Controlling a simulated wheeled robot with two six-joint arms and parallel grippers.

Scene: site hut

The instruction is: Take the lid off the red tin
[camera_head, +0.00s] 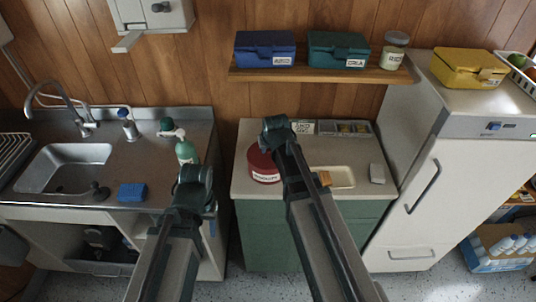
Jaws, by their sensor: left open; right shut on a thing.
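The red tin (263,168) stands on the counter, left of the small inset basin, with a white label on its front. My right gripper (273,130) is at the tin's top and covers part of it. It is shut on the tin's lid, but its fingertips and the lid itself are largely hidden behind the gripper. I cannot tell whether the lid is apart from the tin. My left gripper (194,176) is open and empty, in front of the green bottle near the sink unit's right edge.
The counter (245,189) also holds an orange-brown block (325,178) and a pale block (377,173). A green bottle (186,152) and a blue sponge (132,192) are on the sink unit. A shelf (315,75) with boxes hangs above; a fridge (424,190) stands right.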

